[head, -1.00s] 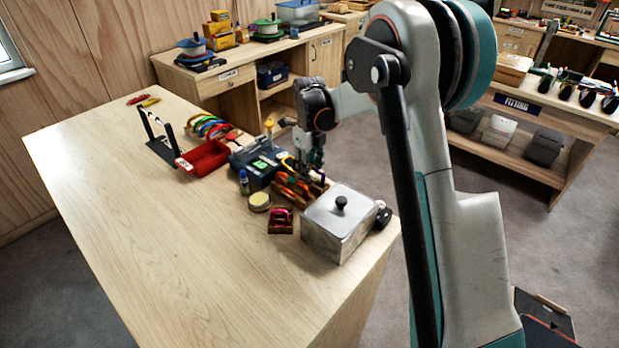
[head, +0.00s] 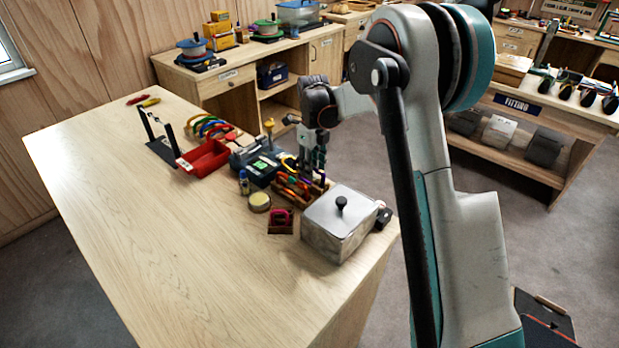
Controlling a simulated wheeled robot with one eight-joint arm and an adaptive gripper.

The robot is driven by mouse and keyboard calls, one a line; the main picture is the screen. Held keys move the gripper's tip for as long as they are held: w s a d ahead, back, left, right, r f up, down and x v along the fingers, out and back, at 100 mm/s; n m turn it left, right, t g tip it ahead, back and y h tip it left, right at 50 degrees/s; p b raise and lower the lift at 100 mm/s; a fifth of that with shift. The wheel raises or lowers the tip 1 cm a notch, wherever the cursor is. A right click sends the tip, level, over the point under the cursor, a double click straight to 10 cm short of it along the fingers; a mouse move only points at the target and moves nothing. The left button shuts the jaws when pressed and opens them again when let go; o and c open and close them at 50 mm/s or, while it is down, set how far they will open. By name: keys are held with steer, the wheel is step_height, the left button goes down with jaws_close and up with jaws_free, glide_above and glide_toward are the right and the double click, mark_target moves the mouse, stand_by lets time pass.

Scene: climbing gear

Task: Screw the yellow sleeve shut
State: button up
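I cannot make out for certain which part is the yellow sleeve. A small yellow piece (head: 268,126) stands up behind the dark case with a green display (head: 262,168). A yellow carabiner-like item (head: 151,102) lies at the far left end of the table. My gripper (head: 312,170) points down above the wooden rack of orange-handled tools (head: 292,192), right of the dark case. Its fingers are small and dark here, so I cannot tell whether they are open or hold anything.
A metal box with a black knob (head: 338,222) stands close at the gripper's right. A red tray (head: 206,158), a black stand (head: 160,145) and a rack of coloured carabiners (head: 212,126) lie to the left. The table's (head: 170,240) front left is clear.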

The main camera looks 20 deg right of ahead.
steer(key=shift+r, duration=0.25)
steer(key=shift+r+p, duration=0.75)
steer(key=shift+r, duration=0.4)
steer(key=shift+a, duration=0.1)
steer(key=shift+s+a, duration=0.45)
steer(key=shift+a, duration=0.05)
steer(key=shift+f, duration=0.1)
steer(key=shift+w+a+f+b, duration=0.1)
steer(key=shift+f+b, duration=0.95)
steer(key=shift+f, duration=0.3)
